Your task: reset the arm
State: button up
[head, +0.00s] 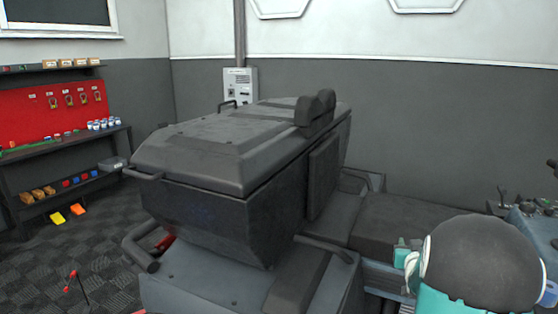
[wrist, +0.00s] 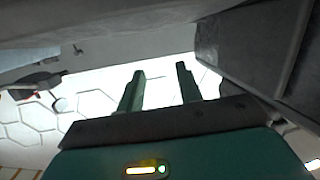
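My gripper (wrist: 160,72) shows in the wrist view with two green fingers standing apart and nothing between them. It is open and points toward a bright wall or ceiling with hexagon outlines. In the head view, a rounded dark and teal part of my arm fills the lower right corner. I cannot make out the fingers there.
A large dark grey machine (head: 222,205) with a lidded top stands in the middle of the head view. A red tool board (head: 50,112) and shelves are at the left. A control box (head: 240,86) hangs on the back wall.

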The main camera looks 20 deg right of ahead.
jog(key=s+a+r+n+g+y, duration=0.1)
jog(key=a+r+y, duration=0.25)
jog(key=a, duration=0.95)
jog(key=s+a+r+n+g+y, duration=0.2)
jog(key=a+r, duration=0.2)
jog(key=a, duration=0.9)
jog(key=s+a+n+g+y, duration=0.3)
jog(key=s+a+g, duration=0.1)
jog(key=s+a, duration=1.4)
jog(key=shift+s+a+y, duration=0.3)
jog(key=shift+a+y, duration=0.05)
jog(key=shift+f, duration=0.1)
